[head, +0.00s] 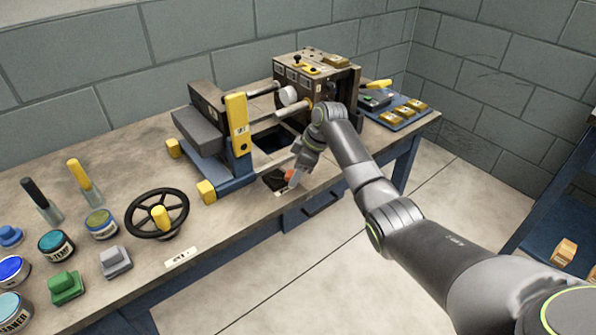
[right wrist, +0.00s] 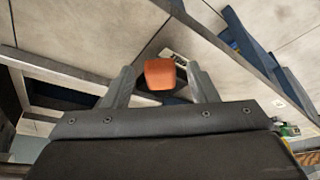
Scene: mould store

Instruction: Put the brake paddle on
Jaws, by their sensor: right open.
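An orange-red pad, apparently the brake paddle (head: 289,174), sits at the front edge of the bench by a dark plate, below the machine (head: 225,140). It also shows in the right wrist view (right wrist: 160,74). My right gripper (head: 297,176) is at the paddle, pointing down. In the right wrist view its two fingers (right wrist: 161,82) are apart, one on each side of the paddle. I cannot tell whether either finger touches it. The gripper partly hides the paddle in the head view. My left gripper is not in view.
A control box (head: 318,95) with yellow parts stands behind the gripper. A dark opening (head: 272,145) lies in the bench top. A black handwheel (head: 157,213), several tins and stamp-like blocks fill the left. A blue tray (head: 397,110) is at the right. The floor in front is clear.

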